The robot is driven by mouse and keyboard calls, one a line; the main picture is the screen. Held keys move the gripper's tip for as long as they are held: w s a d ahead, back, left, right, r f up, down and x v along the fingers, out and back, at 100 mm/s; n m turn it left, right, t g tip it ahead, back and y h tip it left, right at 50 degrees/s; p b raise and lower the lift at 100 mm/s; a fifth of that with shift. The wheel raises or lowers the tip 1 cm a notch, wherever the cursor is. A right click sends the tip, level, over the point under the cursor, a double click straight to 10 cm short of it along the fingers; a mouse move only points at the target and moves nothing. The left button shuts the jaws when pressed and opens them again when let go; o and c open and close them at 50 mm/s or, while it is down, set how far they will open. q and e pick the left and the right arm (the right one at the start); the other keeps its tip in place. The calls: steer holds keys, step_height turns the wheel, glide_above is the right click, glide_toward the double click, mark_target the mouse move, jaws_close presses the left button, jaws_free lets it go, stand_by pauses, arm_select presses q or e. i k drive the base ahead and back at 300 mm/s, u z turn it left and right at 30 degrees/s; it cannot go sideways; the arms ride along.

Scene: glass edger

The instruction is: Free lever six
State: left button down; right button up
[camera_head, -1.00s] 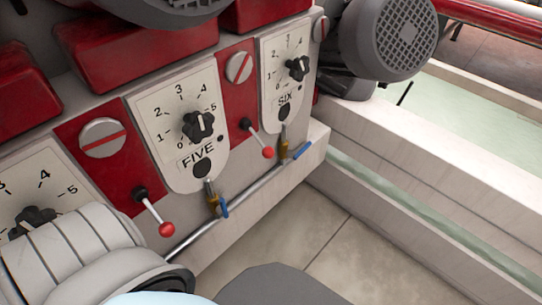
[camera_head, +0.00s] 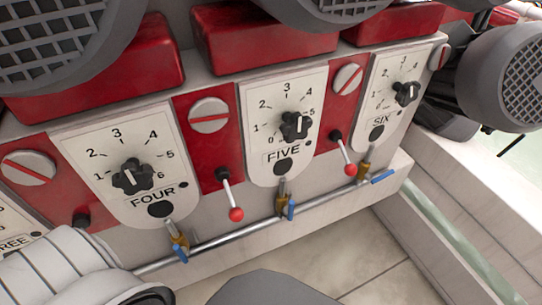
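The SIX panel (camera_head: 393,90) is a white plate with a black dial knob (camera_head: 406,93) at the upper right. A lever with a red ball (camera_head: 350,169) on a pale rod hangs down and right from a black boot between the FIVE and SIX panels. A similar red-ball lever (camera_head: 236,214) hangs between the FOUR and FIVE panels. No lever shows right of the SIX panel. No label on the levers is visible, so I cannot tell by marking which belongs to six.
The FIVE panel (camera_head: 284,118) and FOUR panel (camera_head: 125,160) stand left of SIX. Brass valves with blue handles (camera_head: 382,177) sit along a metal pipe (camera_head: 235,235) below. Grey motors (camera_head: 508,78) overhang above and right. Floor tiles (camera_head: 345,258) in front look clear.

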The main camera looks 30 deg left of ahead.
mark_target(350, 169)
steer(key=u, duration=1)
steer(key=k, duration=0.8)
steer(key=z, duration=0.8)
steer(key=i, duration=0.5)
steer(key=z, duration=0.1)
